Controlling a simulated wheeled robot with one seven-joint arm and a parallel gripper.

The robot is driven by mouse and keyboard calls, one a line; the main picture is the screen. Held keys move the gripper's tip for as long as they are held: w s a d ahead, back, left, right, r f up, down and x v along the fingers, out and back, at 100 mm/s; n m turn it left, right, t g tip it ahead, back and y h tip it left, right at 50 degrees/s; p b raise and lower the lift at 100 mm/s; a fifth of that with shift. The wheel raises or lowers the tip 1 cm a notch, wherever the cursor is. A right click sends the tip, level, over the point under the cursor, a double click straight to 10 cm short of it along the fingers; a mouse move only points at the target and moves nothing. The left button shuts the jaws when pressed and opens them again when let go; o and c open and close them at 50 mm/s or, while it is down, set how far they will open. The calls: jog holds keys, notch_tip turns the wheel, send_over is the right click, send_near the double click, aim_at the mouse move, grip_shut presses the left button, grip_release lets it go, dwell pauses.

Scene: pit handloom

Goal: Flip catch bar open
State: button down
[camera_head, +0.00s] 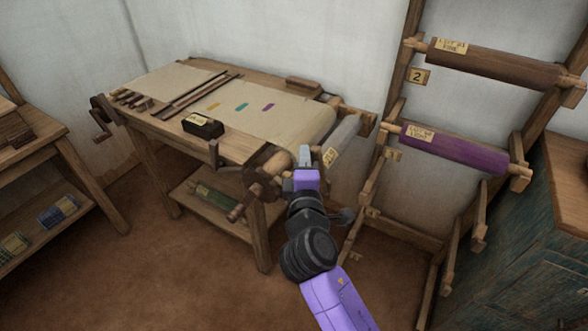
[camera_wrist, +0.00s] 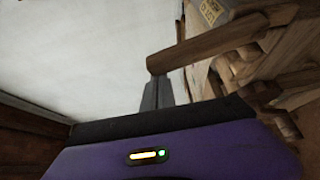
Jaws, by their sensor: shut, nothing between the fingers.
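My gripper (camera_head: 304,157) is at the near right corner of the loom table (camera_head: 235,148), in front of the table's end. Its fingers are shut and empty; they also show in the wrist view (camera_wrist: 157,95). A wooden bar (camera_wrist: 205,43) reaches across the wrist view from the right, its blunt end just above the fingertips. It may be the catch bar; I cannot tell whether finger and bar touch. In the head view a dark wooden roller end (camera_head: 266,165) sits just left of my gripper, and my gripper hides part of that corner.
A grey cloth roll (camera_head: 346,130) hangs at the table's right end. A rack with a brown roll (camera_head: 492,64) and a purple roll (camera_head: 455,149) stands to the right. A dark labelled block (camera_head: 203,125) lies on the table. The floor (camera_head: 190,270) in front is clear.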

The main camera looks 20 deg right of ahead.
jog(key=s+d+m+t+h+b, duration=0.2)
jog(key=s+m+b, duration=0.3)
jog(key=b, duration=0.7)
jog(key=shift+d+m, duration=0.4)
jog(key=shift+d, duration=0.45)
jog(key=shift+s+d+r, duration=0.1)
jog(key=shift+d, duration=0.1)
jog(key=shift+s, duration=0.1)
